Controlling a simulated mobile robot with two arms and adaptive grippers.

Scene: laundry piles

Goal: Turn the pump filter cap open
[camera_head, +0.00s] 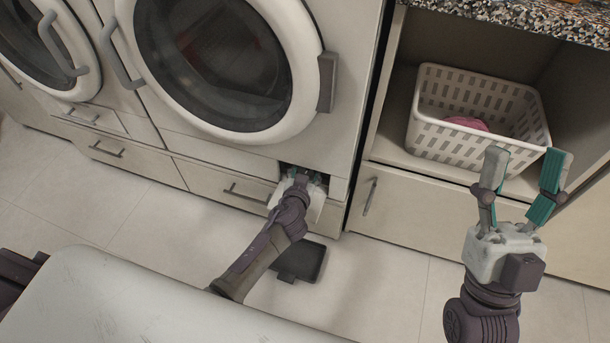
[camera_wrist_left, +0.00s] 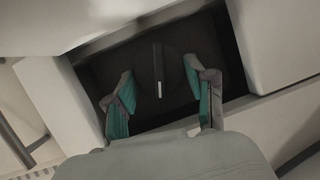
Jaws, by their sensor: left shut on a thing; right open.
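My left gripper (camera_head: 302,178) reaches into this opening. My right gripper (camera_head: 522,175) is open and empty, raised in front of the cabinet at the right.
A dark flat square tray (camera_head: 312,262) lies on the floor below the opening. A white basket (camera_head: 450,140) with something pink inside stands on the cabinet shelf at the right. A second machine (camera_head: 40,45) is at the far left. The pale tiled floor (camera_head: 385,285) is otherwise mostly clear.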

